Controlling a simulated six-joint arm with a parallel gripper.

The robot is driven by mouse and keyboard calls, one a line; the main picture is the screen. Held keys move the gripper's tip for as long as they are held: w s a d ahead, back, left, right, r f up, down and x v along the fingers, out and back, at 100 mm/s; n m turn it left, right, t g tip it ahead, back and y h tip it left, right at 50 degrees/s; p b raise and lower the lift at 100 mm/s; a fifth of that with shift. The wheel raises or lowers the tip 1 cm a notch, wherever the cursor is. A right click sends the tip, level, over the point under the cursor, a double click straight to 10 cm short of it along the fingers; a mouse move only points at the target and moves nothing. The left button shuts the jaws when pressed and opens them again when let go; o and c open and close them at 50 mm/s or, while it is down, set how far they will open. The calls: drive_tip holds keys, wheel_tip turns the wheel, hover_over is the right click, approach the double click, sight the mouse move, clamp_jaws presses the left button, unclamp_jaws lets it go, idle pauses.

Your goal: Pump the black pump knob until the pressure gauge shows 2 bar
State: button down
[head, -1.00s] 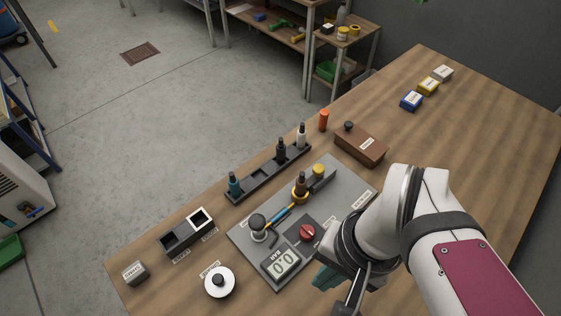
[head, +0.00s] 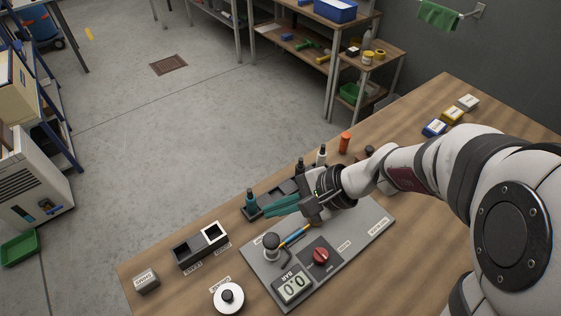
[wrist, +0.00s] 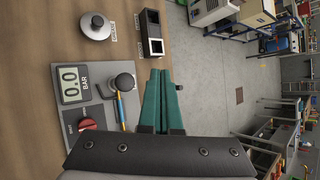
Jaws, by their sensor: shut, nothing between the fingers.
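The pressure gauge (head: 292,283) reads 0.0 BAR, and the same reading shows in the wrist view (wrist: 72,83). My gripper (head: 267,209) has teal fingers, shut with nothing between them. In the head view it appears above and behind the knob, apart from it. In the wrist view the fingertips (wrist: 160,71) lie to the right of the knob.
A red dial (head: 320,256) sits on the panel (head: 352,246) beside the gauge. A white disc with a black knob (head: 228,298) and a black two-slot box (head: 200,246) stand to the left. My arm covers part of a rack holding a teal bottle (head: 250,200) and others.

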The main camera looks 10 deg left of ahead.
sight(272, 238)
drive_tip(key=shift+f, duration=4.3)
drive_tip(key=shift+f, duration=0.15)
drive_tip(key=shift+f, duration=0.25)
drive_tip(key=shift+f, duration=1.25)
drive_tip(key=shift+r, duration=1.7)
drive_tip(key=shift+r, duration=0.1)
drive_tip(key=shift+r, duration=2.4)
